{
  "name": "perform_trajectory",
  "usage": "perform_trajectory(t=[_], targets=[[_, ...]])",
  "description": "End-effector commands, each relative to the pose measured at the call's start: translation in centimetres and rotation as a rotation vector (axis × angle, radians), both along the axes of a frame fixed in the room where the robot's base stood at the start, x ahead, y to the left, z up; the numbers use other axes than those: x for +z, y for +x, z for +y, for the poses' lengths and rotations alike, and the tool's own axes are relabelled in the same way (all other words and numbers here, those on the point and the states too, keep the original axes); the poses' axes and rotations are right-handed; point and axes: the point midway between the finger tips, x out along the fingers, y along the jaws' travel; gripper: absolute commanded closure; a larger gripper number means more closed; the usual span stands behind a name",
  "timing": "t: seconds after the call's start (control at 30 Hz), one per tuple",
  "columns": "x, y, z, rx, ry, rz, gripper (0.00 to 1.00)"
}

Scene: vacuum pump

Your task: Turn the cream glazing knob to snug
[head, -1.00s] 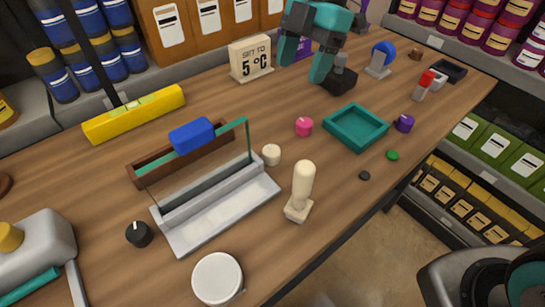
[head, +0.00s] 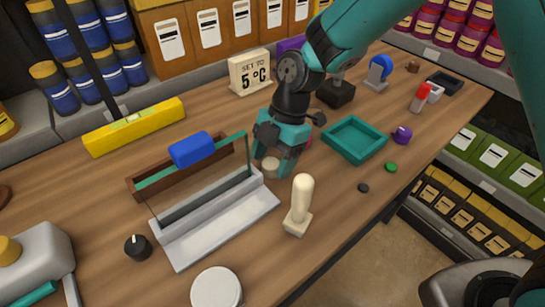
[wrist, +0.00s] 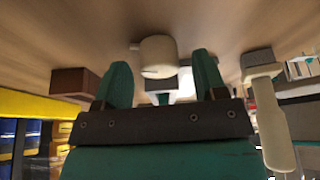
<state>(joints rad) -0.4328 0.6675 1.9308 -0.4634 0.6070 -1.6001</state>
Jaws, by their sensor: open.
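The cream glazing knob (head: 270,167) is a short cream cylinder at the right end of the glass-and-grey glazing frame (head: 222,222). My gripper (head: 275,163) points down at it in the head view, and one finger covers part of it. In the wrist view the knob (wrist: 159,57) shows just beyond the fingertips, in the gap between my two teal fingers (wrist: 163,75). The fingers are apart with nothing held. I cannot tell whether either finger touches the knob.
A cream-handled tool (head: 300,205) stands close in front of my gripper. A pink knob (head: 309,141) is mostly hidden behind it. A teal tray (head: 355,140) lies to the right.

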Motion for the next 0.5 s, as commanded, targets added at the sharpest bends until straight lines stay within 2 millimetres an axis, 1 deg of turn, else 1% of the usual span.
perform_trajectory(t=[0.1,0.33,0.37,0.4,0.47,0.5], targets=[[-0.39,-0.11,0.13,0.000,0.000,-0.001,0.35],[-0.44,-0.11,0.14,0.000,0.000,-0.001,0.35],[-0.43,-0.11,0.14,0.000,0.001,-0.001,0.40],[-0.43,-0.11,0.14,0.000,0.001,-0.001,0.49],[-0.42,-0.11,0.14,0.000,0.001,-0.001,0.63],[-0.42,-0.11,0.14,0.000,0.001,-0.001,0.72]])
